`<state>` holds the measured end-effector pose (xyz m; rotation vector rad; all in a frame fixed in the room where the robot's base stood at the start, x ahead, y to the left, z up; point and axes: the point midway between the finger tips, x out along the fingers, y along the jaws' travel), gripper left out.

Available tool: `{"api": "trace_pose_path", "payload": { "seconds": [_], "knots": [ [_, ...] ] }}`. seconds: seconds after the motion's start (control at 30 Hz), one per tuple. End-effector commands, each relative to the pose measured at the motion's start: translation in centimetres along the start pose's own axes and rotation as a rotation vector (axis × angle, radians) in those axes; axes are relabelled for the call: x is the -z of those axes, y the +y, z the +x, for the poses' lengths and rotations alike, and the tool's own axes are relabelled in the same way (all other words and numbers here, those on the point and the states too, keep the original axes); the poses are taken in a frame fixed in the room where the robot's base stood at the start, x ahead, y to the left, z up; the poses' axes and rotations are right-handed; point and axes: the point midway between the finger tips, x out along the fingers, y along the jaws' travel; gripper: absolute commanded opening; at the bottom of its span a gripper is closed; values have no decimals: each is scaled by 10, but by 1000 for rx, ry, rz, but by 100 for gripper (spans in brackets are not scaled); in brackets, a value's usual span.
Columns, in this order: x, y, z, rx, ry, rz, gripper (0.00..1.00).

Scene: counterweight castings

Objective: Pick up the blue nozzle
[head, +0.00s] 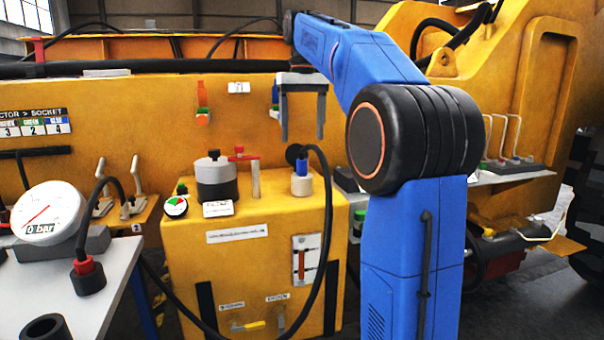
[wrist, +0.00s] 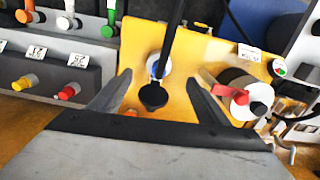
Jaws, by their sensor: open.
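The blue nozzle (head: 302,168) stands upright in a pale holder (head: 302,186) on top of the yellow cabinet, with a black hose curving from it. In the wrist view, a little of the blue nozzle (wrist: 155,67) shows behind a round black part (wrist: 153,97), which hides most of it. My gripper (head: 302,138) points down above the nozzle, its fingers apart and empty. In the wrist view my gripper (wrist: 157,78) has one finger on either side of the nozzle in the picture. I see no contact.
A grey canister (head: 216,178) and a red-handled valve (head: 240,155) stand left of the nozzle on the yellow cabinet (head: 270,215). The black hose (head: 328,220) loops down the cabinet's front. A pressure gauge (head: 48,212) sits on a table at left.

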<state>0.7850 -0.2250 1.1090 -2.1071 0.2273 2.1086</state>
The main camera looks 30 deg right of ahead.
Motion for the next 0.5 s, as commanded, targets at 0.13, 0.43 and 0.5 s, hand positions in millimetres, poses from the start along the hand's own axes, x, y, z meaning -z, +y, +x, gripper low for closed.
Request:
{"api": "trace_pose_path", "payload": {
  "seconds": [0.13,0.43,0.5],
  "knots": [
    [-1,0,27,0,-3,0,70],
    [0,0,72,0,0,0,70],
    [0,0,78,0,-1,0,70]
  ]
}}
